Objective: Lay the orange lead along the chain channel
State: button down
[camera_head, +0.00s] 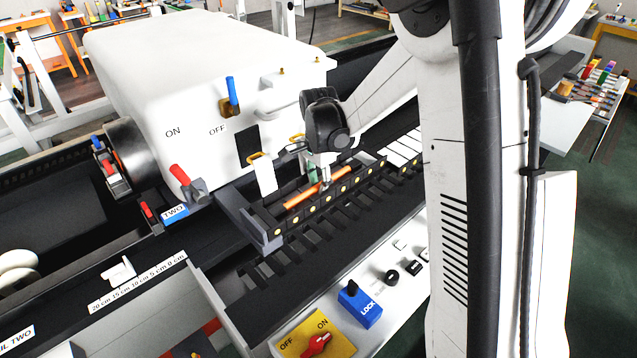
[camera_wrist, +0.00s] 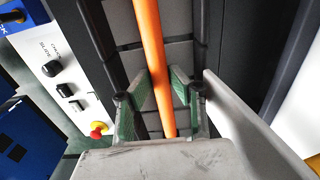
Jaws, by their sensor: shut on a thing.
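The orange lead (camera_head: 303,196) is a straight orange rod-like length. In the head view it lies lengthwise within the dark chain channel (camera_head: 300,221), whose near wall carries a row of yellow dots. My gripper (camera_head: 325,184) points down at the right part of the lead. In the wrist view the lead (camera_wrist: 150,45) runs from the top edge down between the green-padded fingers of my gripper (camera_wrist: 160,82), which is shut on it. The channel floor (camera_wrist: 180,52) shows beneath it. I cannot tell whether the lead touches the floor; its far end is partly hidden by my gripper.
A large white housing (camera_head: 190,80) with ON and OFF labels stands behind the channel. A red lever (camera_head: 181,175) and a blue lever (camera_head: 232,92) stick out from it. In front are a blue LOCK knob (camera_head: 358,304) and a red switch on a yellow plate (camera_head: 316,345).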

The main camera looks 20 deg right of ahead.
jog(key=c, duration=1.5)
grip_release()
notch_tip(320, 180, up, 12)
jog(key=s+r+n+t+b, duration=0.1)
jog(key=s+r+n+t, duration=0.15)
jog(key=s, duration=0.45)
jog(key=s+r+n+t+b, duration=0.1)
jog(key=s+r+n+b, duration=0.1)
jog(key=s+n, duration=0.3)
jog(key=s+f+n+t, duration=0.1)
jog(key=s, duration=0.4)
jog(key=s+f+n+t+b, duration=0.1)
jog(key=s+f+n, duration=0.1)
jog(key=s, duration=0.3)
jog(key=s+f+n+t+b, duration=0.1)
jog(key=s+n, duration=0.1)
jog(key=s, duration=0.3)
jog(key=shift+f+n+t, duration=0.15)
jog(key=shift+n+t, duration=0.1)
jog(key=shift+t, duration=0.1)
